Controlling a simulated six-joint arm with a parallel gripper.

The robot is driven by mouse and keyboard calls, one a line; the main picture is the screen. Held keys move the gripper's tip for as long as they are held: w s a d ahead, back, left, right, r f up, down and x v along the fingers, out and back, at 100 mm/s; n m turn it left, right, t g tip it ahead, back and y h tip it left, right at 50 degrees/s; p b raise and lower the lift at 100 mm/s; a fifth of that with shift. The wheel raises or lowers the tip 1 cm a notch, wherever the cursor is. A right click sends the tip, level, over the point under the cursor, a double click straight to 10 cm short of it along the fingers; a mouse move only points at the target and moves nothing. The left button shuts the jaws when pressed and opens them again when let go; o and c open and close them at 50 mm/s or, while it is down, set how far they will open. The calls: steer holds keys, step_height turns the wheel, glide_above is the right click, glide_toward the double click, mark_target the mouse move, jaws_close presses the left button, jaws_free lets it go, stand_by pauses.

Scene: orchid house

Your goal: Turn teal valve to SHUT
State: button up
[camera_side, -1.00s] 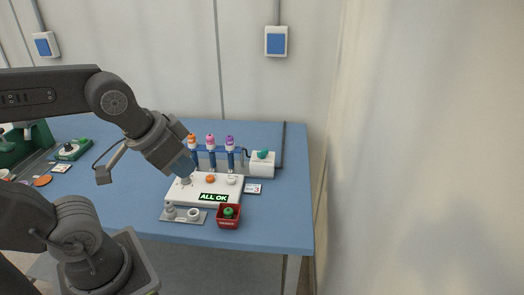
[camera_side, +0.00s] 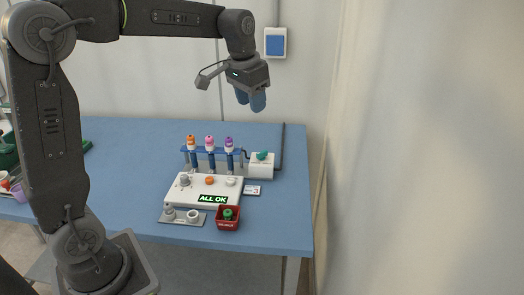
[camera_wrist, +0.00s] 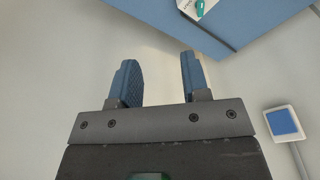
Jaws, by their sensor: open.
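The teal valve (camera_side: 262,156) sits on top of a white block (camera_side: 262,168) at the right end of the blue pipe rack. Its markings are too small to read in the side view. In the wrist view the teal handle (camera_wrist: 200,8) shows only partly at the top edge, on its white block (camera_wrist: 187,5) with unreadable lettering. My gripper (camera_side: 251,106) is raised well above the table, above the valve and apart from it. Its two blue fingers (camera_wrist: 158,80) are spread with nothing between them.
A white panel (camera_side: 190,200) shows a green "ALL OK" sign (camera_side: 213,199) on the blue table (camera_side: 285,215). Orange, pink and purple-capped tubes stand in the rack (camera_side: 204,150). A red bin (camera_side: 228,224) holds a green item. A grey tray (camera_side: 181,221) holds fittings. The air around my gripper is clear.

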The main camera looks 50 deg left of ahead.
steer(key=w+a+f+g, duration=0.2)
steer(key=w+a+f, duration=0.4)
steer(key=w, duration=0.2)
glide_above(262, 152)
step_height(262, 152, down, 5)
step_height(262, 152, down, 14)
steer(key=shift+w+a+r, duration=0.1)
steer(key=shift+r, duration=0.1)
steer(key=shift+c, duration=0.4)
jaws_close()
